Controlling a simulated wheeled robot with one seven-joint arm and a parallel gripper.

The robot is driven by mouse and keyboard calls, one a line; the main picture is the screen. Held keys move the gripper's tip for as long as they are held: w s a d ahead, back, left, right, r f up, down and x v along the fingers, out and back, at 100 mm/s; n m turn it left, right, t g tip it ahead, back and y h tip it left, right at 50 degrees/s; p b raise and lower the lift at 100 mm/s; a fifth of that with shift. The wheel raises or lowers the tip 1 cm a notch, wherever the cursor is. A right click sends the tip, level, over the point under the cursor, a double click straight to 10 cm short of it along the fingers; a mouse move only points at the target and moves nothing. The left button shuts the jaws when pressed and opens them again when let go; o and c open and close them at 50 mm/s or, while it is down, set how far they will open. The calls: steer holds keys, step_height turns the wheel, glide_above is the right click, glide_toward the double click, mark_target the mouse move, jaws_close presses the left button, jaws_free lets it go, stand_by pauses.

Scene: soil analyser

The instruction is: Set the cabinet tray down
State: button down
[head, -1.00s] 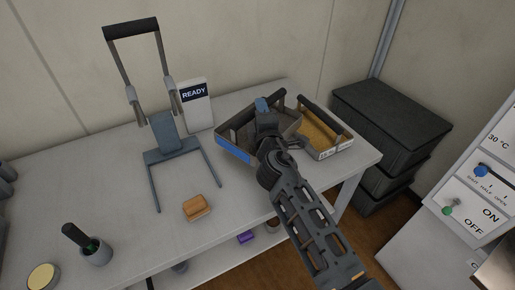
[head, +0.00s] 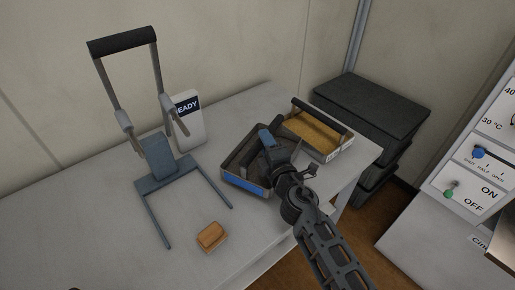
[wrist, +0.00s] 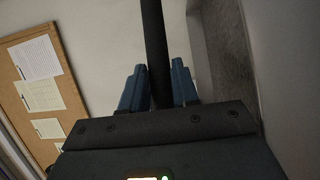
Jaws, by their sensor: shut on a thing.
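The tray with a blue front label (head: 245,184) is at the right part of the white table in the head view. It is dark inside with a dark handle bar across it. My gripper (head: 270,142) is over this tray, shut on its handle. In the wrist view the blue fingers (wrist: 158,88) stand on both sides of the dark handle bar (wrist: 154,50). The tray looks level and at or close to the tabletop; I cannot tell whether it touches. My arm hides its right side.
A second tray with yellow-brown contents (head: 312,129) stands just behind and right. A grey stand with a tall handle (head: 155,180) and a READY sign (head: 188,125) are left. An orange block (head: 211,236) lies in front. Black boxes (head: 372,105) stand beyond the table's right end.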

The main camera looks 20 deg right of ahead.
steer(key=shift+a+f+b, duration=0.1)
steer(key=shift+f+b, duration=0.35)
steer(key=shift+f, duration=0.4)
steer(key=shift+d+f+b, duration=0.2)
steer(key=shift+b, duration=0.1)
steer(key=shift+a+f, duration=0.1)
steer(key=shift+f, duration=0.05)
steer(key=c, duration=0.8)
jaws_free()
steer(key=shift+c, duration=0.2)
